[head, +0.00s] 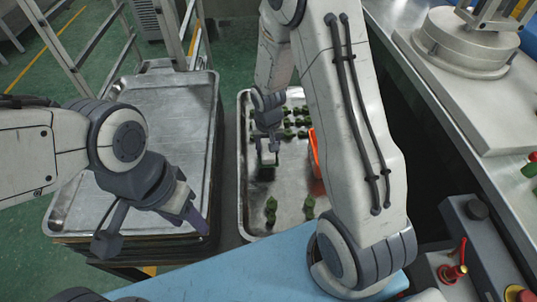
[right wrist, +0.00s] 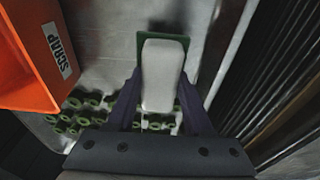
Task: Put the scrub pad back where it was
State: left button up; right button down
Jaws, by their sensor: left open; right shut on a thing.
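The scrub pad (right wrist: 163,75) is a white block with a green layer behind it, seen in the right wrist view between my gripper's fingers. My left gripper (head: 155,236) is open and empty, over the front of the left tray stack.
An orange bin (head: 316,152) marked SCRAP stands at the tray's right side, partly hidden by my right arm. Several green wax pieces (head: 270,207) lie in the tray. A stack of trays (head: 160,100) is at left. A blue surface (head: 240,271) lies in front.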

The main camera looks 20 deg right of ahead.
aim_at(268, 155)
jog(key=shift+f+b, duration=0.4)
jog(key=shift+f, duration=1.45)
jog(key=shift+f, duration=0.15)
jog(key=shift+c, duration=1.4)
grip_release()
